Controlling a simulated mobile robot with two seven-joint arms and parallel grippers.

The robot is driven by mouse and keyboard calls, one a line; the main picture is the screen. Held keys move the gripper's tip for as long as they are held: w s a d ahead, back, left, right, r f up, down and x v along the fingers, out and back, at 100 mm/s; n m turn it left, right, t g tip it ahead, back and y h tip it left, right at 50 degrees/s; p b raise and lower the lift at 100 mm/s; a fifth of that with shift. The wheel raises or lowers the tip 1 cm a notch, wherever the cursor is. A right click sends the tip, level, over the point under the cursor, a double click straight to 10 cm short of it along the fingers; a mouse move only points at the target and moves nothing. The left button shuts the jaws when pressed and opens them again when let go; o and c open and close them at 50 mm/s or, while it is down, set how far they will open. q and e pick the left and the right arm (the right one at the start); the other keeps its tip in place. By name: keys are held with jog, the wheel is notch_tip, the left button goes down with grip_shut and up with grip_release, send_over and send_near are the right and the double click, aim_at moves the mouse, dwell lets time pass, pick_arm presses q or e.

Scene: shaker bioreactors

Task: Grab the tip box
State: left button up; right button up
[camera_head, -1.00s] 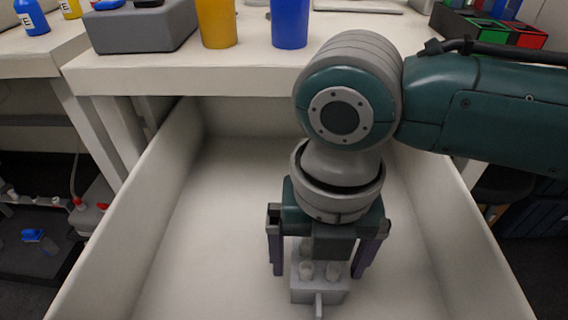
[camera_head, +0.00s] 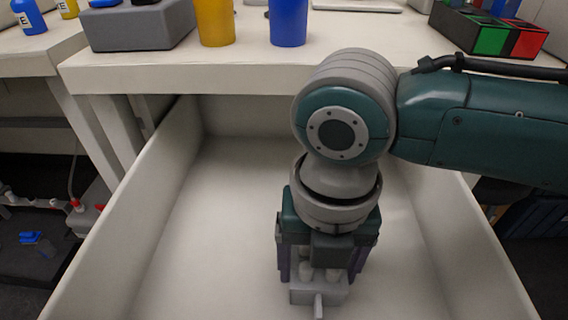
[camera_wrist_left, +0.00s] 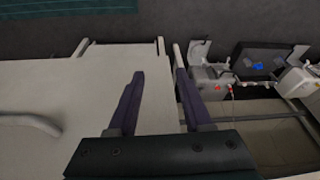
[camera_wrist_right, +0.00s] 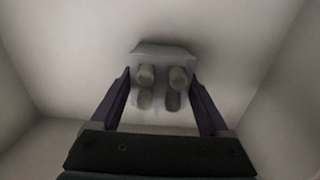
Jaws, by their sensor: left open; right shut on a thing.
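The tip box is a small grey block (camera_head: 304,294) with several pale cylinders on it and a tab at its front. It is inside the white drawer (camera_head: 180,270). My right gripper (camera_head: 320,272) reaches down into the drawer with one finger on each side of the block and is shut on it. In the right wrist view the block (camera_wrist_right: 163,49) sits between the fingers of the right gripper (camera_wrist_right: 160,82). The gripper hides part of the block in the head view. My left gripper (camera_wrist_left: 160,74) is open and empty, and shows only in the left wrist view.
The drawer's side walls rise close on both sides; its floor to the left is clear. The white table (camera_head: 240,72) above holds a yellow cup (camera_head: 216,22), a blue cup (camera_head: 289,20), a grey device (camera_head: 140,27) and a red-green box (camera_head: 488,40).

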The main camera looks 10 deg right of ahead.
jog(key=shift+c, duration=0.6)
jog(key=shift+r, duration=0.1)
